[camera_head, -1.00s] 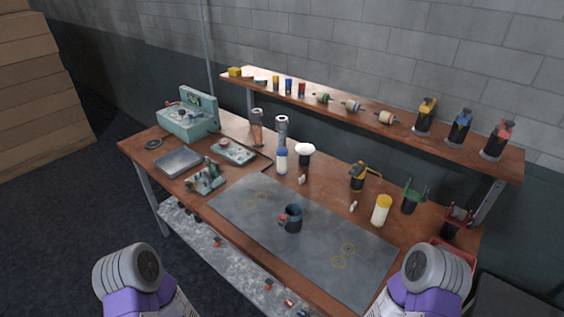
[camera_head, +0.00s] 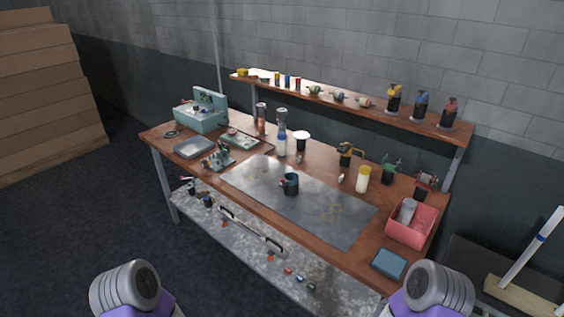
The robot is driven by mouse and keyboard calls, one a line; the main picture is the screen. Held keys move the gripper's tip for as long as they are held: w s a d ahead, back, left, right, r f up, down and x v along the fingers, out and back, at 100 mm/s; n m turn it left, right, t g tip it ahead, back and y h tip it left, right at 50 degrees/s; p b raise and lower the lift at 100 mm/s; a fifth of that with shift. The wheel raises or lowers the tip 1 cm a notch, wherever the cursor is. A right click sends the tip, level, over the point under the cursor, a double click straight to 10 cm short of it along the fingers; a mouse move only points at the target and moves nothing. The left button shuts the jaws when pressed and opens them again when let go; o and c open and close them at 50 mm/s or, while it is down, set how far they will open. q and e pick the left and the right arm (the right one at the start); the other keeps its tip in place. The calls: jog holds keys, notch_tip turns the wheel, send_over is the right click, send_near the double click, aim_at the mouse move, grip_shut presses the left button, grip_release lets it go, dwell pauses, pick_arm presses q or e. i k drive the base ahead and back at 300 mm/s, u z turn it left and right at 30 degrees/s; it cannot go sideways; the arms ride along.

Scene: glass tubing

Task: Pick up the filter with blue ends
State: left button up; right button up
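Three small spool-shaped parts lie on the wall shelf (camera_head: 300,85). The middle one (camera_head: 339,97) seems to have bluish ends, though it is too small to be sure. The left one (camera_head: 315,90) looks greenish and the right one (camera_head: 365,103) reddish. Only rounded grey and purple links of my two arms show at the bottom corners, well apart from the bench. Neither gripper shows.
The workbench (camera_head: 260,205) holds a teal machine (camera_head: 200,110), a metal tray (camera_head: 194,148), a dark mug (camera_head: 290,184), a yellow-capped bottle (camera_head: 362,179) and a red bin (camera_head: 411,222). A lower shelf holds small parts. Open floor lies at left.

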aim_at(281, 136)
jog(key=u, duration=1.65)
jog(key=i, duration=1.8)
jog(key=z, duration=1)
jog(key=i, duration=0.9)
jog(key=z, duration=0.9)
